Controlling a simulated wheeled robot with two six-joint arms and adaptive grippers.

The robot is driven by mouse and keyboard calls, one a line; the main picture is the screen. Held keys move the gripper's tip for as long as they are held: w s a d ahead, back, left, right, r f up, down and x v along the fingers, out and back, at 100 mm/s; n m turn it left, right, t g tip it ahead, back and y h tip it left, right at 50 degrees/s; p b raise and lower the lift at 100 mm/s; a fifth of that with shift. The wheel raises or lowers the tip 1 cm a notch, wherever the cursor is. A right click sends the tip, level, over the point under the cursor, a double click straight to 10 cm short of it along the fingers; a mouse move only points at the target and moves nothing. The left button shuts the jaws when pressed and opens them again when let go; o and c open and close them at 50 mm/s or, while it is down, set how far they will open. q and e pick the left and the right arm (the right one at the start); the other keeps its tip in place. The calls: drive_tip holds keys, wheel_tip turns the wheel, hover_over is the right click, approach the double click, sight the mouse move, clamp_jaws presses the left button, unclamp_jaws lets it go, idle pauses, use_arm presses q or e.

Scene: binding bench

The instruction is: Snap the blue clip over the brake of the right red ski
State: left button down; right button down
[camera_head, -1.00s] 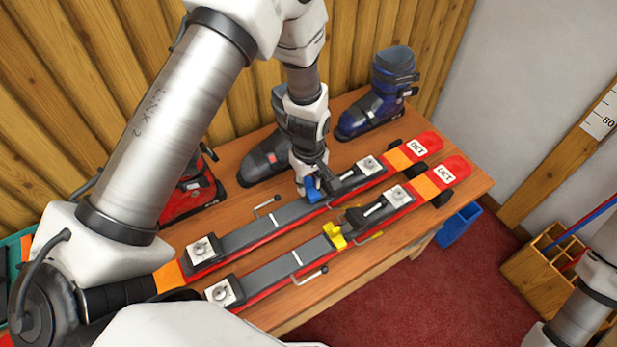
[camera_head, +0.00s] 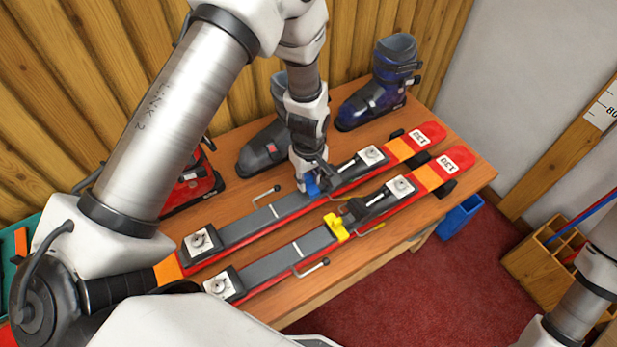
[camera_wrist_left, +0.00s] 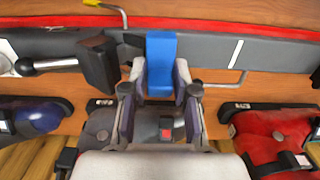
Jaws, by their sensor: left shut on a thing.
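Two red skis with grey plates lie side by side on the bench: the far ski (camera_head: 353,184) and the near ski (camera_head: 266,273). My left gripper (camera_head: 311,182) is shut on the blue clip (camera_head: 313,186) at the middle of the far ski, beside its black binding lever. In the left wrist view the blue clip (camera_wrist_left: 161,55) stands between the fingers (camera_wrist_left: 161,82) and overlaps the ski's grey plate. Whether it touches or is seated on the brake I cannot tell; the fingers hide its underside. My right gripper is out of view.
A yellow clip (camera_head: 337,228) sits across the near ski. A blue boot (camera_head: 378,90), a grey boot (camera_head: 262,152) and a red boot (camera_head: 194,184) stand along the bench's back. A blue bin (camera_head: 460,217) and wooden rack (camera_head: 545,262) are at the right.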

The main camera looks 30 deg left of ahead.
sight(309, 177)
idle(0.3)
use_arm(q)
drive_tip(key=shift+f+b, duration=0.4)
drive_tip(key=shift+f, duration=0.6)
idle(0.4)
drive_tip(key=shift+c, duration=1.6)
unclamp_jaws()
drive_tip(key=shift+r, duration=0.15)
wheel_tip(309, 177, up, 10)
drive_tip(key=p, duration=0.8)
drive_tip(key=shift+p, duration=0.3)
